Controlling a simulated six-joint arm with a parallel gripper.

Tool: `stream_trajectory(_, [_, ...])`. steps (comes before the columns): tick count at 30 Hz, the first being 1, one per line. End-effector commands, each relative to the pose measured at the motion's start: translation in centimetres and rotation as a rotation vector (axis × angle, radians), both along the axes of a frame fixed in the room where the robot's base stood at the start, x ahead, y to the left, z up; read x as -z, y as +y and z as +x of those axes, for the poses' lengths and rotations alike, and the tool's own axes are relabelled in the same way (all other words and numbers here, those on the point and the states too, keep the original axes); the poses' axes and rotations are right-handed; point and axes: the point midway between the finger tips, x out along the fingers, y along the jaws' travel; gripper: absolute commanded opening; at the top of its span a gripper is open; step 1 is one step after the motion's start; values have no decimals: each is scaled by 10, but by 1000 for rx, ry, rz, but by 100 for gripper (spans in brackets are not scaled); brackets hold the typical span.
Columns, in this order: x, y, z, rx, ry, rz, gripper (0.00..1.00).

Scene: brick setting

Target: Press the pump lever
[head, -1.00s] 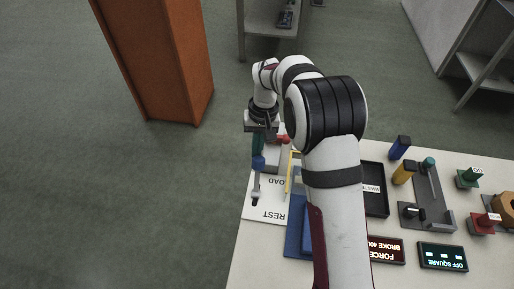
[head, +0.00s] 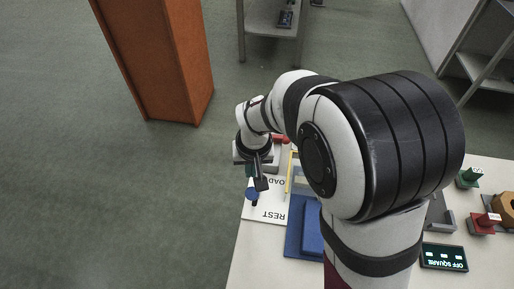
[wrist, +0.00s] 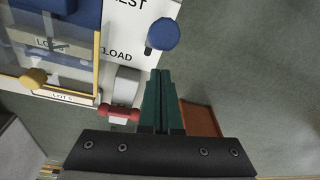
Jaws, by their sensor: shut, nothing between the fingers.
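A lever with a blue knob stands by the white REST and LOAD plate. In the head view the blue knob (head: 251,194) shows just in front of my gripper (head: 249,176), and a dark end shows below it. In the wrist view the knob (wrist: 162,34) is beyond the tips of my gripper (wrist: 160,72), with a small gap in the picture. I cannot tell whether they touch in depth. The green fingers are together with nothing between them. The lever's shaft is mostly hidden.
A red part (wrist: 120,113) and a grey block (wrist: 127,88) sit beside the fingers. A clear-topped case with a yellow edge (wrist: 98,65) stands left of them. My arm hides much of the table. Open floor lies beyond the table's left edge.

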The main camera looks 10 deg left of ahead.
Motion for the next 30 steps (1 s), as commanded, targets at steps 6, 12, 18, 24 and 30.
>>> stream_trajectory(6, [2, 0, -19, 0, 1, 0, 0])
stream_trajectory(12, [5, 0, -31, 1, 3, -1, 0])
stream_trajectory(18, [9, -1, -40, 4, 12, -5, 0])
stream_trajectory(24, [10, -1, -42, 4, 15, -4, 0])
stream_trajectory(30, [11, -1, -42, 4, 17, -5, 0])
